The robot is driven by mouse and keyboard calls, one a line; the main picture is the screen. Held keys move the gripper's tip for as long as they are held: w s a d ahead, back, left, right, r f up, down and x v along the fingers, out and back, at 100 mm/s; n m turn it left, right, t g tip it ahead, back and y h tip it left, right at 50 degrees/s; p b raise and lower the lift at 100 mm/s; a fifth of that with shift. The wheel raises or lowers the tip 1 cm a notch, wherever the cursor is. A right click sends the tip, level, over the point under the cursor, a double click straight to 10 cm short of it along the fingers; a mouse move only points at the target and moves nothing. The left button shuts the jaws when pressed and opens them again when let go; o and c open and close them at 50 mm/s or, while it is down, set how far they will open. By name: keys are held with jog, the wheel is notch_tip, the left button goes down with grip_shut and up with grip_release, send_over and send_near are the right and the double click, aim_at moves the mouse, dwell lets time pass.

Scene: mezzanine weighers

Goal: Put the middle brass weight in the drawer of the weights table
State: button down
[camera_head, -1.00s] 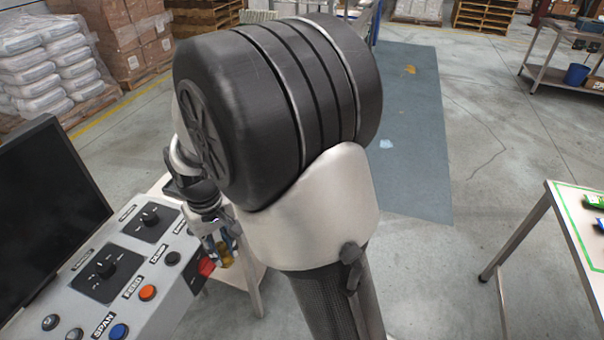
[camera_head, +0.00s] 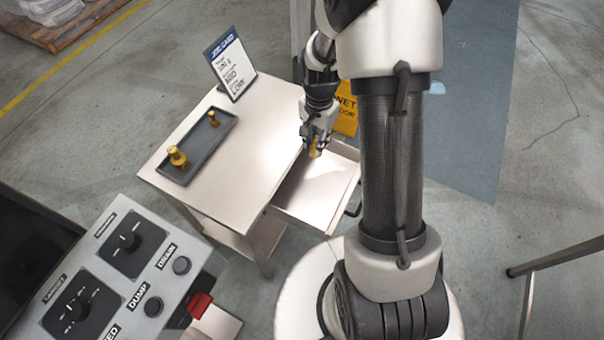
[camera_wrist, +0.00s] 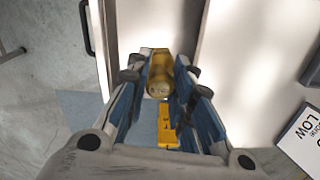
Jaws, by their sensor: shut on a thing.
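My gripper (camera_head: 316,146) is shut on a brass weight (camera_head: 314,150), held over the far end of the open drawer (camera_head: 318,192). In the wrist view the brass weight (camera_wrist: 160,76) sits between the blue-padded fingers. The drawer sticks out from the right side of the weights table (camera_head: 245,125), and its inside looks empty where it shows. Two other brass weights, a larger one (camera_head: 178,158) and a smaller one (camera_head: 213,119), stand upright in the dark tray (camera_head: 203,160) on the table top.
A job card (camera_head: 231,66) stands at the back of the table. A yellow wet-floor sign (camera_head: 346,108) is behind the drawer. A control panel (camera_head: 120,265) with knobs and buttons is at the lower left.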

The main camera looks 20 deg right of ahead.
jog(key=shift+m, duration=0.6)
jog(key=shift+s+d+f+b, duration=0.15)
jog(key=shift+f+b, duration=0.7)
jog(key=shift+f, duration=2.6)
jog(key=shift+s+d+f+b, duration=0.15)
jog(key=shift+f+b, duration=0.7)
jog(key=shift+f, duration=2.65)
jog(key=shift+d+f+b, duration=0.15)
jog(key=shift+f+b, duration=0.7)
jog(key=shift+f, duration=2.6)
jog(key=shift+f, duration=0.2)
jog(key=c, duration=1.4)
grip_release()
jog(key=shift+r, duration=0.1)
